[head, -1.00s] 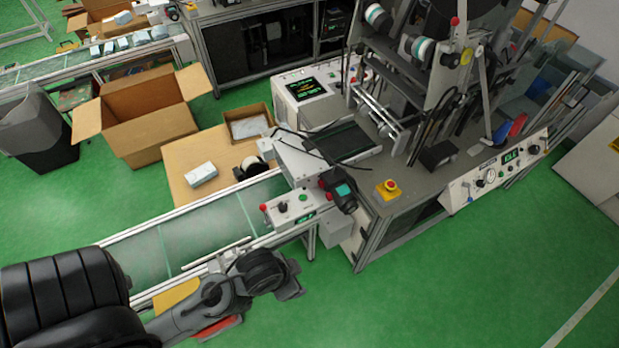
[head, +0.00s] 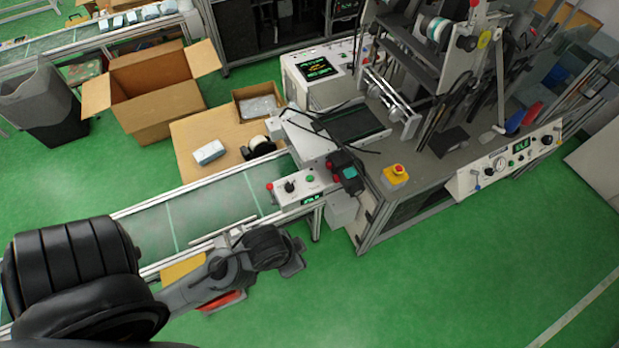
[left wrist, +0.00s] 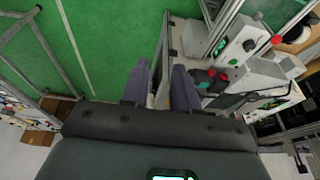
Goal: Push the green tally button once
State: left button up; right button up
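The green tally button (head: 310,179) is a small round button on the white control box (head: 286,200) at the end of the conveyor. The box also carries a black knob, a red button and a green-lit display. In the left wrist view the green button (left wrist: 233,62) is right of the fingers, on the same box. My left gripper (left wrist: 160,68) shows two purple fingers with a gap between them, empty and apart from the box. In the head view my left arm reaches over the near conveyor edge, short of the box; its fingertips are not clear there. My right gripper is not in view.
A dark handheld device (head: 346,170) sits right beside the control box. A yellow-based red stop button (head: 396,173) is on the machine bench. The conveyor (head: 215,215) runs left, with a white packet (head: 208,152) on the table behind. Green floor in front is open.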

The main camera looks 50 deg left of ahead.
pick_arm(q)
grip_shut()
dwell(1.3)
